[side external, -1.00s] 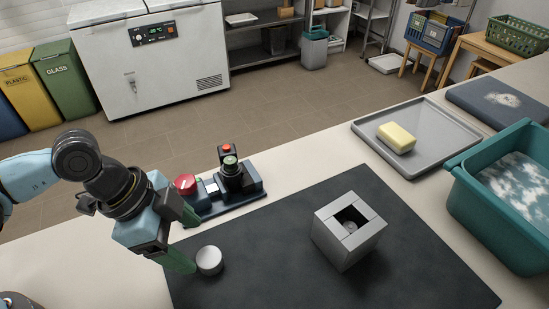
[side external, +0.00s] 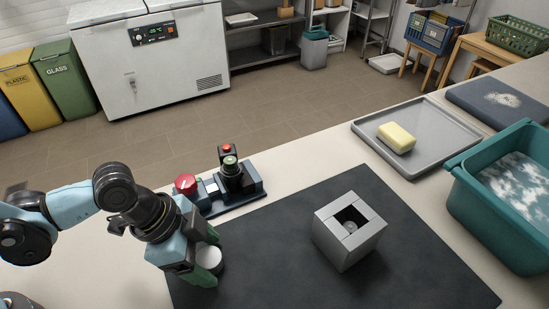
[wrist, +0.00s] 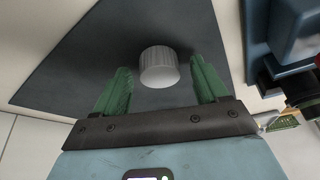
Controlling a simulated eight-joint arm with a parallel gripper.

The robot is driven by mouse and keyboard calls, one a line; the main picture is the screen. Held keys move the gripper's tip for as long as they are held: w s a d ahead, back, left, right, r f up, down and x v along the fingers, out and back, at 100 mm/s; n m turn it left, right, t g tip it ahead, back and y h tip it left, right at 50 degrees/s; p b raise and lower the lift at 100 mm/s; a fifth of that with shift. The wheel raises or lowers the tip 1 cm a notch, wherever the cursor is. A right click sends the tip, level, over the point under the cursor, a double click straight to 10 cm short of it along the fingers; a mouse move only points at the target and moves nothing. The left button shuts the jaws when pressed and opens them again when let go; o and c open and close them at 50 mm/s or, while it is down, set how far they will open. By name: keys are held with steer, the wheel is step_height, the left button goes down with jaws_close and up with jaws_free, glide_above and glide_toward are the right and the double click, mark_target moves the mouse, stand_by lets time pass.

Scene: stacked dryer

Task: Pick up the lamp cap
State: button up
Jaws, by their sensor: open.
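The lamp cap, a short pale grey ribbed cylinder (side external: 211,257), stands upright on the left part of the dark mat (side external: 285,235). In the wrist view the cap (wrist: 160,68) sits between the two green fingers. My gripper (side external: 207,262) is open around it, with one finger on each side. In the wrist view (wrist: 161,77) a gap shows between each finger and the cap. In the side view the near finger and the gripper body partly hide the cap.
A hollow grey square block (side external: 348,247) stands on the mat to the right. A device with a red knob (side external: 187,185) and a red button lies behind my gripper. A tray with yellow soap (side external: 396,137) and a teal tub (side external: 505,190) are farther right.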

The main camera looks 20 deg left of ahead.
steer(key=c, duration=1.1)
steer(key=shift+r, duration=0.1)
